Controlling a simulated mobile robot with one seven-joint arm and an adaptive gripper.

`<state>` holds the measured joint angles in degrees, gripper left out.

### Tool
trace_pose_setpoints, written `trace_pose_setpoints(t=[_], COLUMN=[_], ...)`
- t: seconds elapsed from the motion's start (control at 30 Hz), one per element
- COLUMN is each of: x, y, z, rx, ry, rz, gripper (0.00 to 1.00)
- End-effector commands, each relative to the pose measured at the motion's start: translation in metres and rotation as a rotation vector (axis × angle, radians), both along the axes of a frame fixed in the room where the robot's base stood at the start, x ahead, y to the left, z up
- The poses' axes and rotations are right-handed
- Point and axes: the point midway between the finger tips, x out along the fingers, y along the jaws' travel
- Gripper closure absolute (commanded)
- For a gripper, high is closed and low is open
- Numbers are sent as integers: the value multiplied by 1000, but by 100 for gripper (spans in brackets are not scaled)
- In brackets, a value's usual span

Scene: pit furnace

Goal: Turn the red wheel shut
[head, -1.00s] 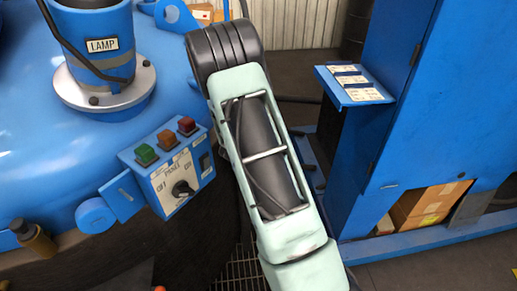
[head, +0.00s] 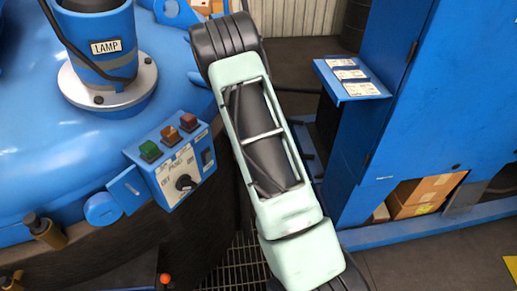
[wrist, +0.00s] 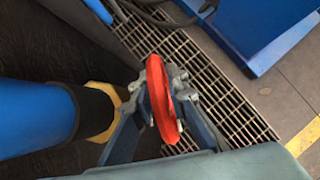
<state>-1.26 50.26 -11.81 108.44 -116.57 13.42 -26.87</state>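The red wheel (wrist: 160,100) shows in the wrist view, seen nearly edge-on as a narrow upright ring. My gripper (wrist: 161,90) has one grey fingertip on each side of its rim. Both tips appear to touch the rim, so the gripper looks shut on it. The wheel is beside the end of a blue pipe (wrist: 35,115) with a black band and a yellowish hexagonal part. In the head view neither the gripper nor the wheel can be made out; my arm fills the middle there.
A blue furnace body (head: 40,150) with a control box (head: 170,165) stands left of my arm. A blue cabinet (head: 440,110) with a label shelf (head: 350,78) stands to the right. Floor grating (wrist: 205,85) lies below the wheel. Cardboard boxes (head: 425,195) sit low in the cabinet.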

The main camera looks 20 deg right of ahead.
Motion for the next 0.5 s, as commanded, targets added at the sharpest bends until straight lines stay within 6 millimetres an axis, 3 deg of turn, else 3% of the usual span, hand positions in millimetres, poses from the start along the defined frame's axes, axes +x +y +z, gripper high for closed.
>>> trace_pose_setpoints(t=[0.1, 0.5], x=[0, -2], y=[0, 2], z=[0, 6], rx=[0, -1], ry=[0, -1], rz=[0, 0], gripper=[71, 71])
